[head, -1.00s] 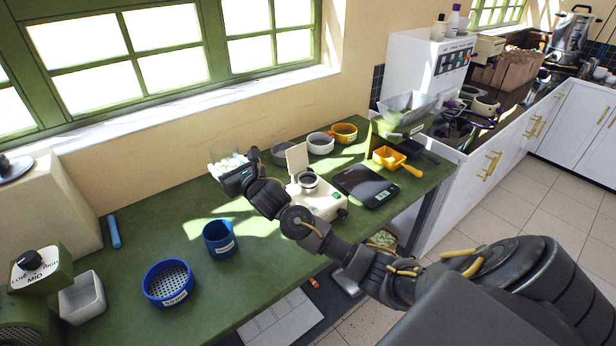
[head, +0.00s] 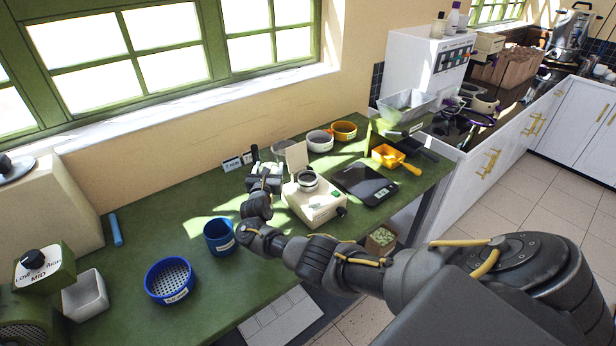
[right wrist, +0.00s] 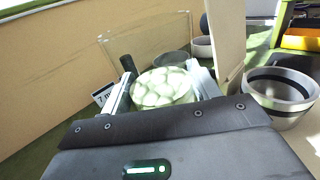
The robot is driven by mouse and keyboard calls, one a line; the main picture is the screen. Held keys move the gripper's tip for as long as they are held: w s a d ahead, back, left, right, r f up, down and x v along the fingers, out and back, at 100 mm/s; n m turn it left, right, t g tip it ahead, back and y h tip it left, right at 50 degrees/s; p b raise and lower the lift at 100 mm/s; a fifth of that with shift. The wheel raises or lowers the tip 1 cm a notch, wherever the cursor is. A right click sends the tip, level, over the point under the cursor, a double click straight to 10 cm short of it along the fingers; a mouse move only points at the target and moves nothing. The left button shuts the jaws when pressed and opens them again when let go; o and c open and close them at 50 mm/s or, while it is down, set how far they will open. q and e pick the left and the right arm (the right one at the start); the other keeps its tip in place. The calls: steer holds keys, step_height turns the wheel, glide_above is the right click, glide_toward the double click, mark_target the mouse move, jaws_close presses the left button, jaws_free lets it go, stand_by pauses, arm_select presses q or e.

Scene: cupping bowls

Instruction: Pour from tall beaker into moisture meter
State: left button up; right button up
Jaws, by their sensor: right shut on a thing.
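The moisture meter (head: 322,207) is a cream box on the green bench, with its lid (head: 297,157) standing open and a round metal cup on top. In the right wrist view the meter's cup (right wrist: 281,92) is at the right, beyond the upright lid panel. My right gripper (right wrist: 162,88) is shut on the clear tall beaker (right wrist: 150,42), which holds pale green beans. In the head view the right gripper (head: 265,176) is just left of the meter's lid, and it mostly hides the beaker. The beaker is beside the cup, not over it. My left gripper is not in view.
A black scale (head: 366,185) lies right of the meter, with a yellow scoop (head: 388,155) behind it. Labelled bowls, including a white one (head: 320,141) and an orange one (head: 344,131), stand along the wall. A blue cup (head: 219,237) and blue sieve (head: 169,280) are at the left.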

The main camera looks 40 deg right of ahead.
mark_target(270, 148)
steer(key=shift+m, duration=0.5)
step_height(270, 148, up, 6)
steer(key=p, duration=0.4)
steer(key=shift+s+d, duration=0.15)
step_height(270, 148, up, 7)
steer(key=s+d+m+p, duration=0.2)
steer(key=m, duration=0.7)
steer(key=shift+d+r+p, duration=0.15)
steer(key=shift+d+p, duration=0.05)
steer(key=shift+p, duration=0.1)
steer(key=shift+s, duration=0.15)
steer(key=shift+s+d, duration=0.75)
steer(key=shift+d, duration=0.05)
steer(key=shift+f+m, duration=0.25)
steer(key=shift+m, duration=0.55)
